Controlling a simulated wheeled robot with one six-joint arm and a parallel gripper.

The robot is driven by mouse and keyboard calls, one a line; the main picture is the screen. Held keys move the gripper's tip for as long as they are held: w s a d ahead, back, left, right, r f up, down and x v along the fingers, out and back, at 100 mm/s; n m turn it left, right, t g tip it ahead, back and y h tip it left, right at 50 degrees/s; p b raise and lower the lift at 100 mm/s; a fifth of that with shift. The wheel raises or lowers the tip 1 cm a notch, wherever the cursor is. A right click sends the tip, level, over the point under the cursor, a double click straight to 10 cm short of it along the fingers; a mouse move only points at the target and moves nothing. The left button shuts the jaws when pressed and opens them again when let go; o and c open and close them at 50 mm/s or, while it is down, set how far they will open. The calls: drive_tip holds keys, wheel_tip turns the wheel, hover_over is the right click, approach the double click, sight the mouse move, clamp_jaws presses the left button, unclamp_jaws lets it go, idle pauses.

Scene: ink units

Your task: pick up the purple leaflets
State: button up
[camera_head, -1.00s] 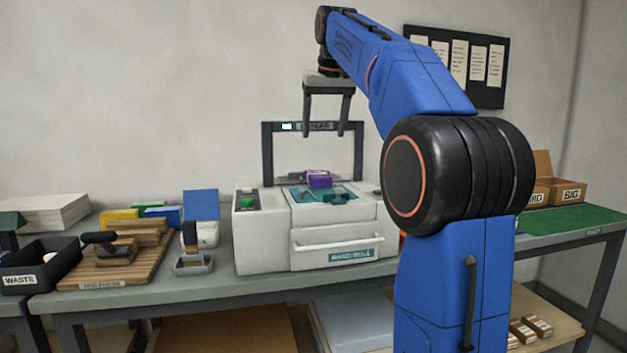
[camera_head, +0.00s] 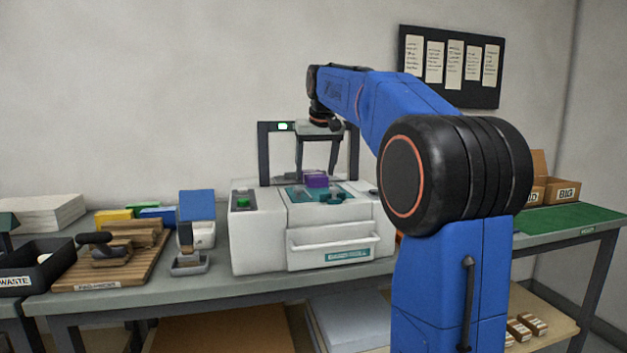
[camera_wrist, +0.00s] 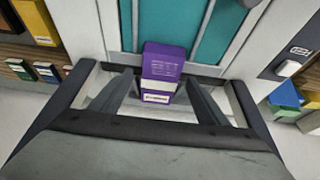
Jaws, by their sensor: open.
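The purple leaflets (camera_head: 316,179) are a small purple stack on the teal top of the white machine (camera_head: 262,232). In the wrist view the purple leaflets (camera_wrist: 161,68) lie between and just beyond my fingertips, with a white label band near their lower edge. My gripper (camera_head: 317,172) points down over the stack, its fingers on either side of it in the head view. In the wrist view my gripper (camera_wrist: 160,80) is open, with a gap between each finger and the leaflets. I cannot tell the exact height left between fingertips and stack.
A dark frame (camera_head: 264,155) with a green-lit display stands behind the machine. To the left are a wooden board (camera_head: 75,281) with tools, a black waste bin (camera_head: 40,262) and a blue-topped device (camera_head: 197,205). A green mat (camera_head: 570,218) and cardboard boxes (camera_head: 562,191) are at right.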

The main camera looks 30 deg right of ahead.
drive_tip(key=shift+x, duration=0.9)
drive_tip(key=c, duration=1.3)
drive_tip(key=shift+r, duration=0.1)
